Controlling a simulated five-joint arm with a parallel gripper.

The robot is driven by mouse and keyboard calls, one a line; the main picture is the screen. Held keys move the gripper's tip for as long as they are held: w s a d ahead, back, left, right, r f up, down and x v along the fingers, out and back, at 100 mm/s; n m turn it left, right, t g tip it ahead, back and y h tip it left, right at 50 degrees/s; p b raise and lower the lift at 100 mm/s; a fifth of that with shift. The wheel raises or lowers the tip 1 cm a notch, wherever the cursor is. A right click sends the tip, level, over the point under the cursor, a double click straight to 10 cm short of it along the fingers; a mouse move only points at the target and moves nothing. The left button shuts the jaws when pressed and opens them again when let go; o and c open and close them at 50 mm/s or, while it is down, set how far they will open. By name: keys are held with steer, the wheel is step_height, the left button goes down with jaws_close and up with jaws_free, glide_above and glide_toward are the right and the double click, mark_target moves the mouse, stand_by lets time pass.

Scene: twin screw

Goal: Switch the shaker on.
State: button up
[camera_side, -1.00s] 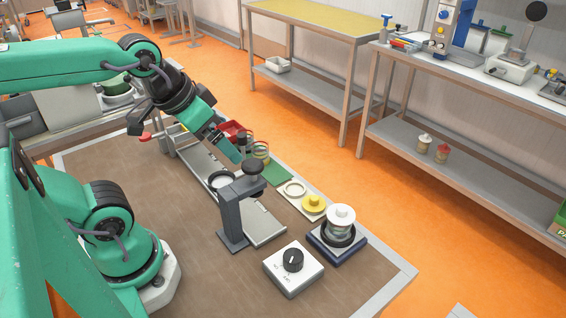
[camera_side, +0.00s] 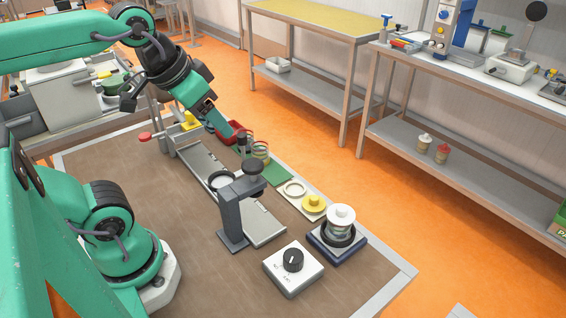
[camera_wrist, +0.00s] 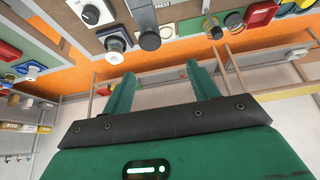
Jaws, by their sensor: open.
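The shaker (camera_side: 337,245) is a dark blue base at the right end of the bench, carrying a round holder and a clear jar with a white lid (camera_side: 341,215). My gripper (camera_side: 225,132) is open and empty, raised above the far part of the bench, well left of the shaker and the knob box. Its two green fingers (camera_wrist: 162,85) stand apart in the wrist view with nothing between them.
A grey press (camera_side: 236,205) with a black knob stands between my gripper and the knob box. Beyond it are a yellow disc (camera_side: 313,202), a green mat (camera_side: 276,174) and a red tray (camera_side: 232,129). The bench's brown near area (camera_side: 190,265) is clear.

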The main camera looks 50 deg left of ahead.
steer(key=n+g, duration=0.4)
steer(key=g, duration=0.2)
glide_above(294, 255)
step_height(294, 255, down, 17)
steer(key=shift+f, duration=0.2)
steer(key=shift+f, duration=0.1)
steer(key=shift+f, duration=3.8)
steer(key=c, duration=1)
